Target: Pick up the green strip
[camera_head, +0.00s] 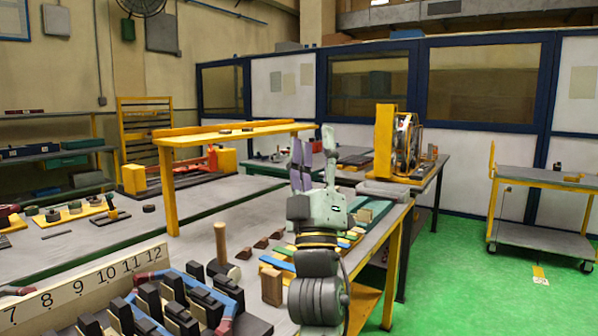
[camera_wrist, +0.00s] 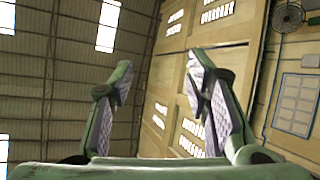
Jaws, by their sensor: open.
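Several thin coloured strips lie on the grey workbench just behind and beside my arm in the head view. My gripper (camera_head: 313,146) points upward above the bench, well clear of the strips. In the wrist view my gripper (camera_wrist: 158,70) is open, with nothing between its two pale-padded fingers. That view faces the ceiling and wall, so no strip shows there.
A wooden-handled mallet (camera_head: 220,243) stands on the bench left of my arm. A numbered rack (camera_head: 95,285) with black blocks is at the front left. A yellow frame (camera_head: 170,190) stands behind. A cart (camera_head: 540,210) stands right, with open green floor before it.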

